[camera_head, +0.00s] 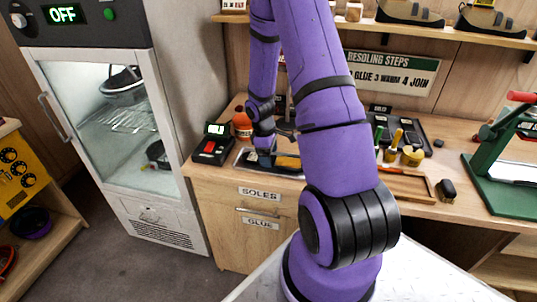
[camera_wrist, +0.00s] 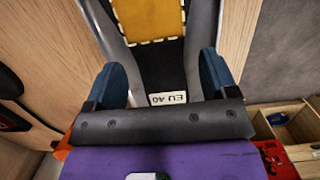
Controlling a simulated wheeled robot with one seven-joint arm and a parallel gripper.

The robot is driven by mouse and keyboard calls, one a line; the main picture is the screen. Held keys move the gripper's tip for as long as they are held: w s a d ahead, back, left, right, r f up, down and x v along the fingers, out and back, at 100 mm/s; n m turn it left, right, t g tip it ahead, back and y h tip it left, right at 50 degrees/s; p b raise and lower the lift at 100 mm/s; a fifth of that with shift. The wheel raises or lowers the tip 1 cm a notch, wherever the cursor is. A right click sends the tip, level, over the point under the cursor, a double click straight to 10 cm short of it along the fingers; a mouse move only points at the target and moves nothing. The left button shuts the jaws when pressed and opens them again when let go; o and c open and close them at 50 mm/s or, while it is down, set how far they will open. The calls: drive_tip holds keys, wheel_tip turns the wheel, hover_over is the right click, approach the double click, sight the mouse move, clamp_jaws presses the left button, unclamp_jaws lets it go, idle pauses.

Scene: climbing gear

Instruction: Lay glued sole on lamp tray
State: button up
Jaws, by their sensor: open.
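A dark sole (camera_wrist: 162,68) with an "EU 40" label and a yellow area edged by white dashes lies below my gripper (camera_wrist: 168,85) in the wrist view. My gripper is open. Its two blue fingers stand on either side of the sole's labelled end, with no clear contact visible. Grey curved edges flank the sole. In the head view, the sole's yellow area (camera_head: 288,162) shows on a light-rimmed dark tray on the bench, beside my gripper (camera_head: 265,160). My arm hides part of this area. I cannot tell whether this is the lamp tray.
A black box with a red button (camera_head: 211,146) and an orange jar (camera_head: 242,125) stand left of the tray. Glue pots and brushes (camera_head: 397,143), a wooden frame (camera_head: 407,184) and a green press (camera_head: 500,170) are to the right. A glass-door cabinet (camera_head: 115,110) reading OFF is at left.

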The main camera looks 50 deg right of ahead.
drive_tip(key=a+r+m+t, duration=0.1)
drive_tip(key=a+r, duration=0.2)
drive_tip(key=r, duration=0.8)
drive_tip(key=a+r, duration=0.3)
drive_tip(key=r, duration=0.7)
drive_tip(key=s+a+r+m+t, duration=0.5)
drive_tip(key=s+a+r, duration=1.1)
drive_tip(key=s+r, duration=0.2)
drive_tip(key=shift+s+a+t+y, duration=0.15)
drive_tip(key=shift+a+t+y, duration=0.2)
drive_tip(key=shift+t+y, duration=0.05)
